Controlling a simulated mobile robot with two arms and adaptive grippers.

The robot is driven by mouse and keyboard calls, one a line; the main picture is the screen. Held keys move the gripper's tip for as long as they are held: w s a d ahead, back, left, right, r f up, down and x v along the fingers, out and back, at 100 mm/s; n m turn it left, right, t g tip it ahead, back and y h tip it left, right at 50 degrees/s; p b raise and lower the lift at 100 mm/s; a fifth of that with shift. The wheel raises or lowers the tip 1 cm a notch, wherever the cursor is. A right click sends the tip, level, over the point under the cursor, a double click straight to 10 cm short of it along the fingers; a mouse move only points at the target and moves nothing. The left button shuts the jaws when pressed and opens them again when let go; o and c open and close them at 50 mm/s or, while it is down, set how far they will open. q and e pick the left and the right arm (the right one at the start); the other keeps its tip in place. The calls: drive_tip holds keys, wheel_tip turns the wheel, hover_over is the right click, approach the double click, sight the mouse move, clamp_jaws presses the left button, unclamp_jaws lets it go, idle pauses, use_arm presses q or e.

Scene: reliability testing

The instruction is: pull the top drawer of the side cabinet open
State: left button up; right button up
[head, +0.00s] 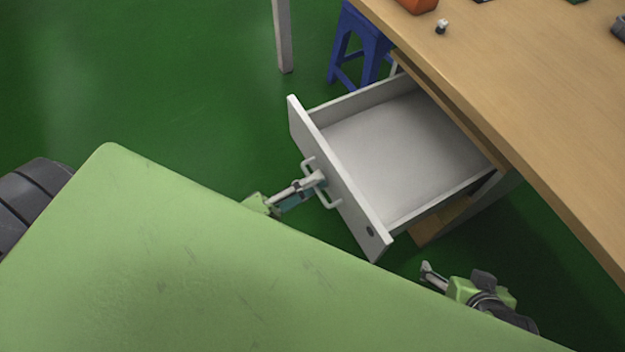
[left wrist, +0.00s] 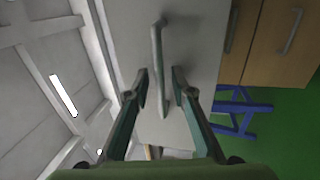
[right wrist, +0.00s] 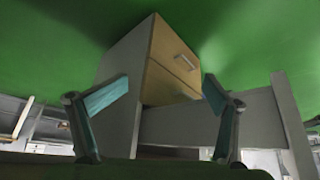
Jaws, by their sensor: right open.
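The side cabinet's top drawer (head: 400,150) is pulled well out from under the wooden table in the head view, and its pale inside looks empty. Its white front carries a bar handle (head: 332,202), which also shows in the left wrist view (left wrist: 157,50). My left gripper (head: 318,181) is at the handle. In the left wrist view its fingers (left wrist: 160,82) stand apart on either side of the bar, with gaps visible. My right gripper (head: 428,270) is open and empty, below and right of the drawer front in the head view.
The wooden table (head: 520,100) overhangs the drawer, with small items on top. A blue stool (head: 358,45) stands behind the drawer. A cabinet with wooden drawer fronts (right wrist: 172,70) shows in the right wrist view. Green floor (head: 200,90) left of the drawer is clear.

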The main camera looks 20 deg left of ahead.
use_arm(q)
drive_tip(key=v, duration=1.1)
drive_tip(key=shift+s+a, duration=0.25)
drive_tip(key=shift+s, duration=0.1)
use_arm(e)
drive_tip(key=s+f+g, duration=0.2)
drive_tip(key=s+g, duration=0.1)
drive_tip(key=s, duration=0.2)
drive_tip(key=shift+s+d, duration=0.3)
drive_tip(key=shift+d, duration=0.15)
use_arm(q)
drive_tip(key=shift+r, duration=0.15)
use_arm(e)
drive_tip(key=shift+s+a+f, duration=0.1)
drive_tip(key=shift+f, duration=0.05)
